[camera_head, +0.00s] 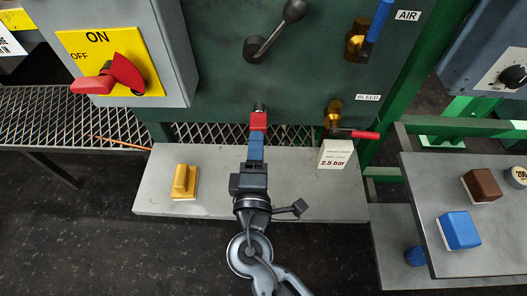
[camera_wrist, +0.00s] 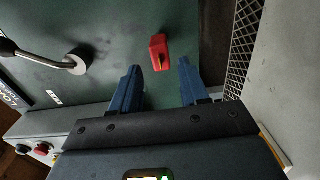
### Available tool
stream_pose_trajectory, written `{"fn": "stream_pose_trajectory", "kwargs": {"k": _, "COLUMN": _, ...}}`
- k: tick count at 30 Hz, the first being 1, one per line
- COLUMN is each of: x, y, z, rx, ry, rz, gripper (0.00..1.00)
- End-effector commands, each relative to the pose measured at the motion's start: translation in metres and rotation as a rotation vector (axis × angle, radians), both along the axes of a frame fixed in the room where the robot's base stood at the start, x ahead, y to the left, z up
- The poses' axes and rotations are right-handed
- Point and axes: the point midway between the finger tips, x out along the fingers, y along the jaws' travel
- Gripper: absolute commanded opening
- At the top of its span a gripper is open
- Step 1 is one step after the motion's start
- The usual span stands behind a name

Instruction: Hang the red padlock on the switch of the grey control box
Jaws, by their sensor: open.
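The red padlock (camera_head: 259,121) is at the lower part of the green panel, with a small dark piece above it; how it is held there is unclear. In the wrist view the padlock (camera_wrist: 159,46) appears ahead of and between my fingertips, with space on both sides. My gripper (camera_head: 257,139) is open and empty, its blue fingers pointing at the padlock from the near side. The grey control box (camera_head: 173,45) is at the upper left. Its red switch (camera_head: 120,74) sits on a yellow ON/OFF plate (camera_head: 73,48). The padlock's shackle is not clear.
A grey shelf (camera_head: 218,195) below carries a yellow block (camera_head: 184,182) and a white "2.5 bar" sign (camera_head: 334,153). A lever (camera_head: 275,33) and a red-handled brass valve (camera_head: 335,115) project from the panel. A table (camera_head: 480,262) with blocks stands at right.

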Motion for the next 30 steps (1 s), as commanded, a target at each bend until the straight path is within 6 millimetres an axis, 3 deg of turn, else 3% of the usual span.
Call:
{"fn": "stream_pose_trajectory", "kwargs": {"k": 18, "x": 0.057, "y": -0.003, "z": -0.002, "rx": 0.004, "ry": 0.002, "rz": 0.000, "gripper": 0.45}}
{"fn": "stream_pose_trajectory", "kwargs": {"k": 30, "x": 0.066, "y": -0.003, "z": -0.001, "rx": 0.003, "ry": 0.003, "rz": 0.000, "gripper": 0.45}}
